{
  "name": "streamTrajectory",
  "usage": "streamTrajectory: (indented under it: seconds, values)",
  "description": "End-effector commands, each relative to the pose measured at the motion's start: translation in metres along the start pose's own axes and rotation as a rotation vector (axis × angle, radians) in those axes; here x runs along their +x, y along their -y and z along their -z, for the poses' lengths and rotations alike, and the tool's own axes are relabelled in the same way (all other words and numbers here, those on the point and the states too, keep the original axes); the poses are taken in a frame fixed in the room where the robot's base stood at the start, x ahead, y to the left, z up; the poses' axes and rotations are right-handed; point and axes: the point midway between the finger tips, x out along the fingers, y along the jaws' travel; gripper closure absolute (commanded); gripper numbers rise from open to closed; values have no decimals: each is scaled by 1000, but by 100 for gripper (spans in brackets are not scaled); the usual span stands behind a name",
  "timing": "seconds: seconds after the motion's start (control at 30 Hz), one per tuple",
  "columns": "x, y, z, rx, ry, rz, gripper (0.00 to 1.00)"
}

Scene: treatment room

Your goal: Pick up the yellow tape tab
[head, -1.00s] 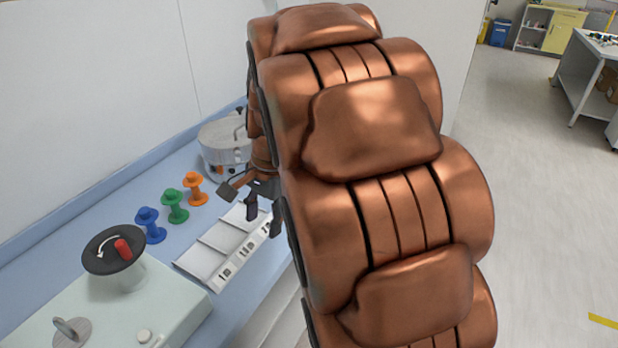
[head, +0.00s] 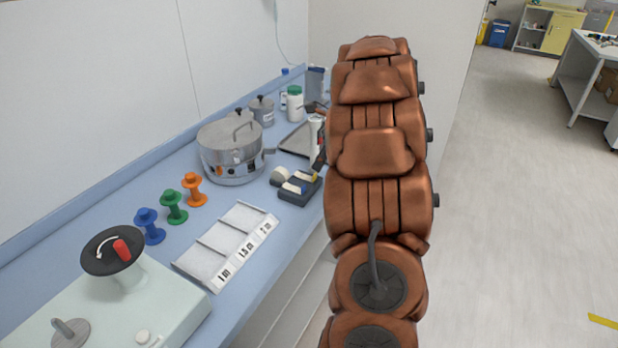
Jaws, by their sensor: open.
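A small yellow tab (head: 311,176) shows at the back right of a dark tape holder (head: 297,196) on the blue bench, partly beside my arm. My gripper (head: 319,158) is just above and to the right of the tab. One dark finger shows beside the arm; the rest is largely hidden behind my copper-coloured arm. It appears apart from the tab, and nothing is seen held in it.
A steel pot (head: 231,150) stands left of the holder. A white compartment tray (head: 225,245) and blue, green and orange spools (head: 194,190) are nearer. A white bottle (head: 295,103), canisters and a metal tray (head: 297,140) stand behind. The wall bounds the left.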

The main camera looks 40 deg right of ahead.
Motion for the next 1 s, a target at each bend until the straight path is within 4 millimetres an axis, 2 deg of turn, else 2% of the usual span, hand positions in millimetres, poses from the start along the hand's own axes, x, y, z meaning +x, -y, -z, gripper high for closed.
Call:
streamTrajectory:
  seconds: [0.27,0.6,0.8,0.83,1.0]
  values:
    - [19,-1,-1,-3,-1,1,46]
    - [60,-2,0,-2,-1,-1,46]
    - [62,-1,0,-3,0,2,46]
    - [62,-1,0,-3,0,2,47]
    - [61,-1,0,-4,0,3,65]
